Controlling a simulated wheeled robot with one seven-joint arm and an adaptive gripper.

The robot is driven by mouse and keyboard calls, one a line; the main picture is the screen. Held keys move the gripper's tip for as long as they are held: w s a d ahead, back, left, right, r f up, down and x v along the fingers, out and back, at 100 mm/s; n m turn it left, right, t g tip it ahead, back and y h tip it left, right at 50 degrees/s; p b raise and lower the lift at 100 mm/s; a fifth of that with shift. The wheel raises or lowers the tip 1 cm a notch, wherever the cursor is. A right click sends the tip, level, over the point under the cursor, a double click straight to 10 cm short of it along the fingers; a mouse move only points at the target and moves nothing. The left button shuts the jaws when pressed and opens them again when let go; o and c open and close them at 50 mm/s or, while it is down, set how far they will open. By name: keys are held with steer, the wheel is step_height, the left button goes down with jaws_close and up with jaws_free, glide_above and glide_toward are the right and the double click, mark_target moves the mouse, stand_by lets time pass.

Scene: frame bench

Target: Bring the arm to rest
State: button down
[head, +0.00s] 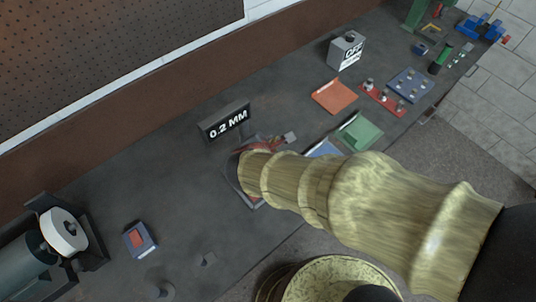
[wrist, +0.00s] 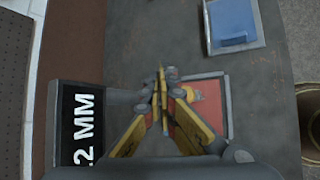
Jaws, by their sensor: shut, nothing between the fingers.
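My arm (head: 370,200) reaches over the dark bench from the lower right in the head view and hides much of what lies under its end. My gripper (wrist: 161,80) has its yellow and dark fingers drawn together, with nothing seen between the tips. In the wrist view it is in front of a red-floored tray (wrist: 222,125) beside the "0.2 MM" sign. I cannot tell its height above the tray. A small yellow thing shows in that tray, partly behind a finger.
The "0.2 MM" sign (head: 225,121) stands close to my gripper. A blue tray (wrist: 232,22), a green tray (head: 359,132) and an orange tray (head: 334,96) lie farther along. A grey box (head: 346,50) stands behind. The bench left of the sign is mostly clear.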

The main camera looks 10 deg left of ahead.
stand_by(0.7)
steer(key=s+d+m+g+b, duration=0.6)
steer(key=s+d+m, duration=0.7)
steer(key=d+m, duration=0.45)
steer(key=d+r+m+t+b, duration=0.1)
steer(key=d+r+m+b, duration=0.1)
steer(key=d+m, duration=0.2)
steer(key=s+d+r+m+t+b, duration=0.1)
steer(key=d+m+b, duration=0.2)
steer(key=d+m, duration=0.1)
steer(key=shift+d+r+y+b, duration=0.3)
steer(key=shift+d+r+y, duration=0.05)
steer(key=shift+r+y, duration=0.05)
steer(key=shift+s+m, duration=0.1)
steer(key=shift+m, duration=0.15)
